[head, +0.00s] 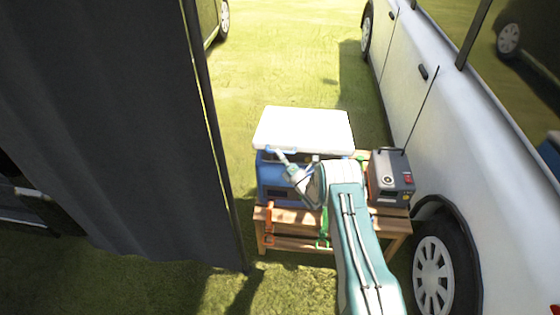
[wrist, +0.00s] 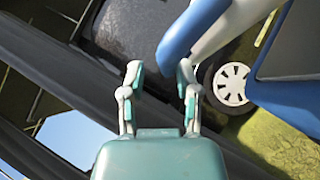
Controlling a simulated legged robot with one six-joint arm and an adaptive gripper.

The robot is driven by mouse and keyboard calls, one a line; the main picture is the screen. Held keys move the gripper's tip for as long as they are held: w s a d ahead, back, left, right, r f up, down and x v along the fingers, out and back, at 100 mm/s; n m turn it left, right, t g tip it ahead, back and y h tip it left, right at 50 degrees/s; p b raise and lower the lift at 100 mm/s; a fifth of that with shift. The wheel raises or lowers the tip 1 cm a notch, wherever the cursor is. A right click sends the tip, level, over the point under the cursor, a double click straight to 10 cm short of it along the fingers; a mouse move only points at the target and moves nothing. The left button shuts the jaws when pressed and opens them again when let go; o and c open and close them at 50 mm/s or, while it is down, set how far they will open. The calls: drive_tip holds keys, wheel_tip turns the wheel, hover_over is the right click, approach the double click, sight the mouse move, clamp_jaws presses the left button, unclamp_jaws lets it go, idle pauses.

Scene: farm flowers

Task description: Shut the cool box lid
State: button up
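The cool box has a blue body (head: 270,178) and a white lid (head: 303,130), and stands on a wooden bench. The lid appears raised at the back of the body, with its broad white face showing. My arm reaches over the bench and hides the right part of the box. My gripper (wrist: 158,78) is open in the wrist view, its two fingers apart with nothing between them. A blue and white part of the cool box (wrist: 190,30) is close to the right finger; I cannot tell whether they touch. In the head view the fingertips are hard to make out.
A grey device with a handle (head: 391,178) stands on the bench's (head: 290,218) right end. A white van (head: 480,150) is close on the right. A dark hanging cloth with a pole (head: 110,130) fills the left. Open grass (head: 285,60) lies behind the bench.

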drive_tip(key=shift+s+r, duration=0.1)
drive_tip(key=shift+r, duration=0.05)
drive_tip(key=s+d+f, duration=0.5)
drive_tip(key=d+f, duration=0.2)
drive_tip(key=f, duration=0.1)
drive_tip(key=shift+s+d, duration=0.2)
drive_tip(key=shift+d, duration=0.1)
idle(1.3)
idle(0.5)
